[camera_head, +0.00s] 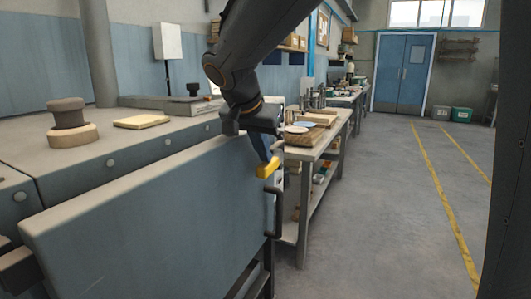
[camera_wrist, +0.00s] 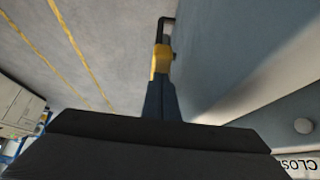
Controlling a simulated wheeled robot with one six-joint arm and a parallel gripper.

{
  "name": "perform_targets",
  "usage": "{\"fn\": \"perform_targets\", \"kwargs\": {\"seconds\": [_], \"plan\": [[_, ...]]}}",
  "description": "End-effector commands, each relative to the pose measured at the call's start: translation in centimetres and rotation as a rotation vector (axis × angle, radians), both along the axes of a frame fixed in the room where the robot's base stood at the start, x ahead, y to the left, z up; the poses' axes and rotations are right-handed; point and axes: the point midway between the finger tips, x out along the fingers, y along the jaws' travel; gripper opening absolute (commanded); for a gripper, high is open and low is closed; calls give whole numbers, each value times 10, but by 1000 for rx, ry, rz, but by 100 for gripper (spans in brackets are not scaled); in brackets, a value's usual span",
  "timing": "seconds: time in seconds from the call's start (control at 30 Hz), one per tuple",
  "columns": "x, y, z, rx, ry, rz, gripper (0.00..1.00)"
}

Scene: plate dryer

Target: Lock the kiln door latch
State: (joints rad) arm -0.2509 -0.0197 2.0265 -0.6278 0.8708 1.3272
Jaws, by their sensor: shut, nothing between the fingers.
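The kiln door (camera_head: 140,215) is a wide blue-grey panel at the lower left of the head view, and its flat face fills the right of the wrist view (camera_wrist: 240,50). I cannot tell whether it is fully closed. A dark bar handle (camera_head: 279,213) stands out at its right end; a dark bent bar (camera_wrist: 167,22) shows just past my fingertips in the wrist view. My gripper (camera_head: 267,168), with yellow fingertips, is shut and empty near the door's upper right corner, above the handle. The fingertips also show in the wrist view (camera_wrist: 160,62). No separate latch is clearly visible.
The kiln body (camera_head: 170,138) with round bolts is behind the door. A label reading "CLOS" (camera_wrist: 300,165), partly cut off, is at the lower right of the wrist view. A cluttered workbench (camera_head: 315,145) stands beyond my gripper. The floor (camera_head: 390,220) to the right is clear.

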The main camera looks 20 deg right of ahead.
Motion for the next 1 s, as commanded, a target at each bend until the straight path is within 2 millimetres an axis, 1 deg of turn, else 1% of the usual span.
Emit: {"fn": "perform_targets", "kwargs": {"seconds": [0.03,0.37,0.47,0.57,0.7,0.73,0.77,1.0], "plan": [[-9,4,-24,7,44,-1,0],[-9,5,-21,7,42,1,0],[-9,4,-11,7,37,1,0],[-8,2,6,6,28,0,0],[-7,-4,40,3,5,-5,0],[-7,-4,45,2,1,-4,0],[-13,3,43,2,1,-1,0],[-50,36,55,1,-3,-1,0]]}}
